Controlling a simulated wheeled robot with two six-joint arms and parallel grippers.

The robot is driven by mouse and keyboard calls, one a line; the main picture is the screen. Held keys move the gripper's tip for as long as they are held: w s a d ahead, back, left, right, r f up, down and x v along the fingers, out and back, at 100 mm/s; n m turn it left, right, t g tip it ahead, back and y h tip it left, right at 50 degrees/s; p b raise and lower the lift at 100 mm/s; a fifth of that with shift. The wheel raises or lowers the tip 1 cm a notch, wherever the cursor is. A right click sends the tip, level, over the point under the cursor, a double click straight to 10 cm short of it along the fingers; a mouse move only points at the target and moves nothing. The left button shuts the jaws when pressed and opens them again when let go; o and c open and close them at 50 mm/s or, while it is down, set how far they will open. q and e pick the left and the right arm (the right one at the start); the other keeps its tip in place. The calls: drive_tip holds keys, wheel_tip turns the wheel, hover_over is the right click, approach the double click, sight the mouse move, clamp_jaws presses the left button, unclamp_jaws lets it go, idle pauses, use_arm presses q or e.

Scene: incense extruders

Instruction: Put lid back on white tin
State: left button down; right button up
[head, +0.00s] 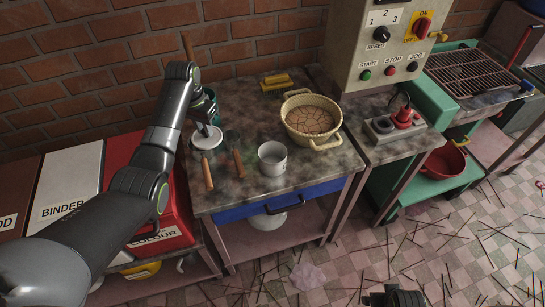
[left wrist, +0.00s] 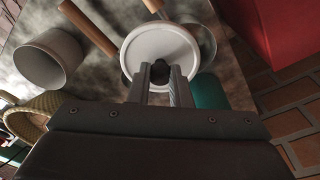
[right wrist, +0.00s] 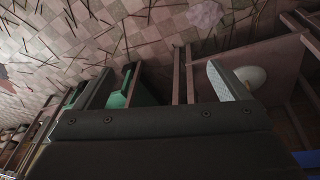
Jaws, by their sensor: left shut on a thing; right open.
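My left gripper (head: 206,126) is shut on the dark knob of a round white lid (head: 203,139). The lid also fills the upper middle of the left wrist view (left wrist: 160,45). A grey container (head: 208,153) shows partly under the lid; I cannot tell whether they touch. The white tin (head: 272,160) stands upright and open on the worktop, right of the lid; it also shows at the left of the left wrist view (left wrist: 50,60). My right gripper (right wrist: 178,88) is open and empty, away from the worktop, over the floor side.
Wooden-handled tools (head: 238,163) lie between the grey container and the tin. A wicker basket (head: 325,134) stands right of the tin, and yellow blocks (head: 276,82) lie behind. A green cup (left wrist: 207,92) is close to my left gripper. A control box (head: 385,50) rises at the right.

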drive_tip(key=w+a+r+m+t+y+p, duration=0.1)
drive_tip(key=w+a+r+m+p, duration=0.1)
drive_tip(key=r, duration=0.8)
drive_tip(key=w+a+r+m+t+y+p, duration=0.1)
drive_tip(key=w+a+r, duration=0.2)
drive_tip(key=r, duration=0.6)
use_arm(q)
drive_tip(key=s+d+r+m, duration=0.1)
drive_tip(key=d+r, duration=0.1)
drive_tip(key=d, duration=0.8)
drive_tip(key=s+d+r+m, duration=0.1)
drive_tip(key=s+d+r, duration=0.1)
drive_tip(key=d, duration=0.7)
drive_tip(key=shift+s+d+r, duration=0.2)
drive_tip(key=shift+d+r, duration=0.2)
drive_tip(key=shift+r, duration=0.05)
use_arm(e)
drive_tip(key=m+t+y, duration=0.6)
drive_tip(key=m+y, duration=0.2)
drive_tip(key=m, duration=1.6)
approach(264, 153)
drive_tip(key=shift+d+v, duration=0.15)
drive_tip(key=shift+v, duration=1.35)
drive_tip(key=shift+d+v, duration=0.15)
drive_tip(key=shift+v, duration=1.3)
drive_tip(key=shift+w+f, duration=0.1)
drive_tip(key=shift+w, duration=0.1)
drive_tip(key=shift+x, duration=6)
